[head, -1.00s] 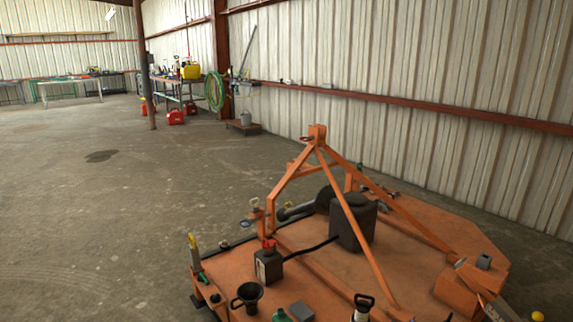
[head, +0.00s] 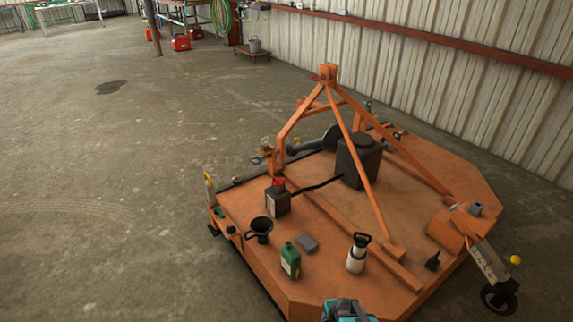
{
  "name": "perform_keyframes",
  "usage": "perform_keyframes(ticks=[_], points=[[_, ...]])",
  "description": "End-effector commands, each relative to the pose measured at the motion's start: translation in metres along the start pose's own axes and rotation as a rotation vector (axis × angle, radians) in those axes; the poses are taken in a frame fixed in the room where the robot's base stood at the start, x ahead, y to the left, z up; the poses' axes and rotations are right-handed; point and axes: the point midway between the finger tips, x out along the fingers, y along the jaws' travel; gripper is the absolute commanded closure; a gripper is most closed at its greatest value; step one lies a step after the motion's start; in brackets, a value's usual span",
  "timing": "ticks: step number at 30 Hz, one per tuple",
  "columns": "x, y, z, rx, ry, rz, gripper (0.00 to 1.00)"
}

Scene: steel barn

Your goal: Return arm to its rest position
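On the deck stand a green bottle (head: 290,261), a white and black pump bottle (head: 357,254), a black funnel (head: 260,231), a dark red-capped container (head: 277,198) and a grey block (head: 307,243).

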Motion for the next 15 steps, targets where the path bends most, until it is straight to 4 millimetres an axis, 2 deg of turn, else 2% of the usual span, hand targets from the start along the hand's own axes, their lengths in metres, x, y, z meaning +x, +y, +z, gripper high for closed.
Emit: perform_keyframes(ticks=[3,9,15], points=[[-0.011,0.035,0.015,-0.18,-0.032,0.106,0.5],[-0.023,0.087,0.026,-0.464,-0.108,0.264,0.5],[-0.042,0.128,0.03,-0.728,-0.212,0.39,0.5]])
